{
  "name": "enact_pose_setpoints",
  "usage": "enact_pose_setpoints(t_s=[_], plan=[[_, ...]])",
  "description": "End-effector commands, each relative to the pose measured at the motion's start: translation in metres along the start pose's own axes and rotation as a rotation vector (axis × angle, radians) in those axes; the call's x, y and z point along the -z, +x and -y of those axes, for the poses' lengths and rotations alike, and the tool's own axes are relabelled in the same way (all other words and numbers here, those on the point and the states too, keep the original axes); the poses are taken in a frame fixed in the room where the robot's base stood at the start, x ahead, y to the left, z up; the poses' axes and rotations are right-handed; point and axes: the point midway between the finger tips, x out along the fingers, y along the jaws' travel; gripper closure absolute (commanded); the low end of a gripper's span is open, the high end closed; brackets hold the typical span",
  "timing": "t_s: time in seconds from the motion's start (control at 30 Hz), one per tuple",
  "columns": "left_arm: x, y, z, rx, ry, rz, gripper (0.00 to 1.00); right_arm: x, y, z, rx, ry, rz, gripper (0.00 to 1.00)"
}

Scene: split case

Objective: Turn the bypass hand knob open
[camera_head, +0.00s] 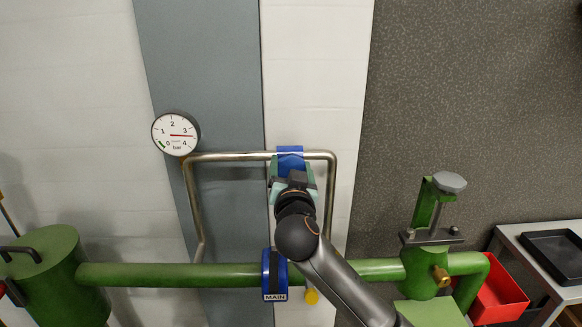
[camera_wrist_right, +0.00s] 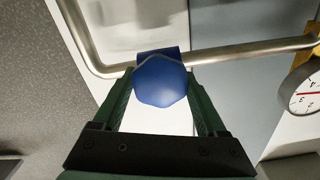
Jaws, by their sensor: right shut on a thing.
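The bypass hand knob is a blue faceted knob (camera_wrist_right: 160,80) on the thin steel bypass pipe (camera_wrist_right: 245,50). In the head view, blue of the bypass valve (camera_head: 290,152) shows at the top of the pipe loop, partly hidden by my gripper. My right gripper (camera_head: 291,172) reaches up to it from below. In the right wrist view its two green fingers stand on either side of the knob, and the gripper (camera_wrist_right: 162,95) is shut on it. The knob's open or closed position cannot be read. My left gripper is not in view.
A round gauge (camera_head: 176,134) reads a little above 3 bar. A green valve (camera_head: 430,275), a red bin (camera_head: 500,295) and a black tray (camera_head: 555,255) stand at right.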

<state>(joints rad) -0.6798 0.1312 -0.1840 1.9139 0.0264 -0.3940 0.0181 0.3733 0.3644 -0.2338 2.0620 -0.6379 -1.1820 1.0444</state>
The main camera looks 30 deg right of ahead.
Motion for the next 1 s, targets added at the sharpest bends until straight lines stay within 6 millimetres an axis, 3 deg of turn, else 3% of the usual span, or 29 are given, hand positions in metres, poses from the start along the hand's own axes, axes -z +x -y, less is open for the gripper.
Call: enact_pose_setpoints(t_s=[0.03, 0.27, 0.67, 1.0], plan=[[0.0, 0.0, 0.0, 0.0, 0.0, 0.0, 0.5, 0.0, 0.0, 0.0, -0.001, 0.0, 0.001, 0.56], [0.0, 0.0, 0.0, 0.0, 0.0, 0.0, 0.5, -0.001, 0.0, 0.0, -0.001, 0.0, 0.001, 0.81], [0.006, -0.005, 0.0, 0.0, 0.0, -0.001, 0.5, 0.0, 0.0, 0.0, -0.003, -0.089, 0.003, 0.81], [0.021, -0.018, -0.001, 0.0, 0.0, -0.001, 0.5, 0.002, 0.0, 0.001, -0.003, -0.366, 0.004, 0.81]])
